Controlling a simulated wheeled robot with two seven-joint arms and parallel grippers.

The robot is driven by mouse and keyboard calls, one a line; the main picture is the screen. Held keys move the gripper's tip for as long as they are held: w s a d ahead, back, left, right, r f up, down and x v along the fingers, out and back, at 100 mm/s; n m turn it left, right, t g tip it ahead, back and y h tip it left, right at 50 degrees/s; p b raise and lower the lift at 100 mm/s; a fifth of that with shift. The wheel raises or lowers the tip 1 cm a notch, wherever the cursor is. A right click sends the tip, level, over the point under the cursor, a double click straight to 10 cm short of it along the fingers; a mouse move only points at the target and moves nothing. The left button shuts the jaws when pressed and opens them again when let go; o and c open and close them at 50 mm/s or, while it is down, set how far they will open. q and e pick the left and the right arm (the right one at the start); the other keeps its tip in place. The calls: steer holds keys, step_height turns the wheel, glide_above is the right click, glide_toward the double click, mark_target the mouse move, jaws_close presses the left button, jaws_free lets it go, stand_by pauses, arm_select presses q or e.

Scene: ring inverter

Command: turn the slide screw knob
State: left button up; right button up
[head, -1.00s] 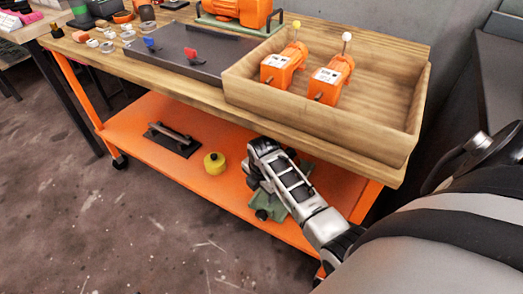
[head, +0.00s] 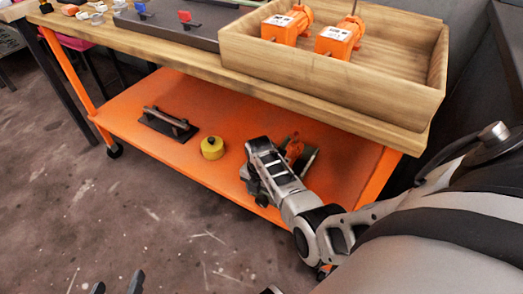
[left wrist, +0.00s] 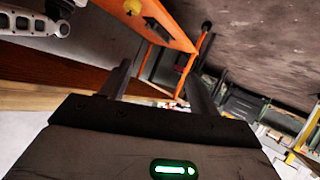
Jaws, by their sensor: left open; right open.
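A green-grey device (head: 309,160) with an orange part sits on the lower orange shelf, mostly hidden behind my right arm. A small dark round part at the shelf's front edge (head: 262,201) may be its knob; I cannot tell for sure. My right gripper (head: 251,178) is over the shelf beside the device, its fingers largely hidden by the arm. My left gripper (head: 117,284) is open and empty at the bottom left, over the floor, well away from the shelf. In the left wrist view its two dark fingers (left wrist: 156,72) stand apart with nothing between them.
On the lower shelf (head: 115,103) lie a yellow cylinder (head: 212,147) and a dark plate with a handle (head: 168,124). The tabletop above carries a wooden tray (head: 335,93) with two orange motors. Open floor lies in front of the shelf.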

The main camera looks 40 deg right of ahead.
mark_target(262, 198)
steer(key=shift+f+b, duration=0.3)
steer(key=shift+f, duration=0.65)
arm_select(q)
steer(key=shift+d+r+t, duration=0.25)
steer(key=shift+r+t, duration=0.15)
steer(key=shift+r, duration=0.25)
arm_select(e)
steer(key=shift+f, duration=0.55)
steer(key=shift+c, duration=0.3)
steer(key=c, duration=0.9)
arm_select(q)
steer(key=shift+b, duration=0.3)
